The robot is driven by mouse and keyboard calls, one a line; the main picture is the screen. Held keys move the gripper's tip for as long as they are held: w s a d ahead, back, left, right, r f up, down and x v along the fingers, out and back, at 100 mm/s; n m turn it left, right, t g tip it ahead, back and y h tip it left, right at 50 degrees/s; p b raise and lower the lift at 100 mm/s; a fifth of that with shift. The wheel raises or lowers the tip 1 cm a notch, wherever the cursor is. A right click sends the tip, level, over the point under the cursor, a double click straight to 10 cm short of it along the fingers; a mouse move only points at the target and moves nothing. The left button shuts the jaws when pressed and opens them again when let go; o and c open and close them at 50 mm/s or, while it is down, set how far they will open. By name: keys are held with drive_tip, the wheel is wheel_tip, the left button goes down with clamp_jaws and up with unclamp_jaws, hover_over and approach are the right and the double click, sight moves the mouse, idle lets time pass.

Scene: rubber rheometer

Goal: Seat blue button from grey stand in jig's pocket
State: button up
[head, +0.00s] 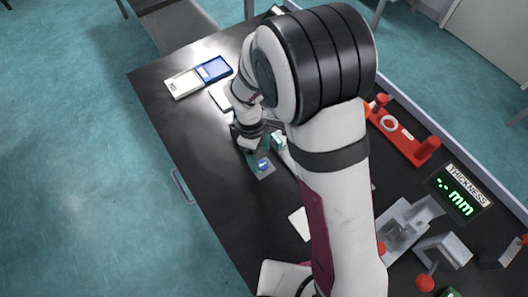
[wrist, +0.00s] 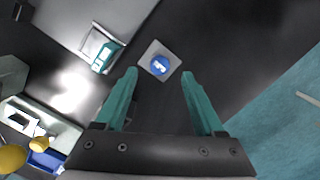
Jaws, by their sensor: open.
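The blue button (head: 263,165) sits on the small grey stand (head: 267,174) on the black table. In the wrist view the button (wrist: 160,65) has a white mark on top and lies near the middle of the square grey stand (wrist: 147,54). My gripper (wrist: 159,75) is open, with its two teal fingers apart. The button appears between and just beyond the fingertips, and nothing is held. In the head view my arm partly hides the gripper near the stand. I cannot tell for sure which fixture is the jig, and no pocket is clearly visible.
A white square frame with a teal piece (wrist: 103,50) lies left of the stand in the wrist view. A blue-and-white tray (head: 213,70) is at the table's far end. A red fixture (head: 405,138), a thickness display (head: 458,193) and grey metal blocks (head: 410,225) stand to the right.

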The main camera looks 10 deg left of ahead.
sight(263, 164)
drive_tip(key=f, duration=0.3)
drive_tip(key=shift+d, duration=0.2)
clamp_jaws()
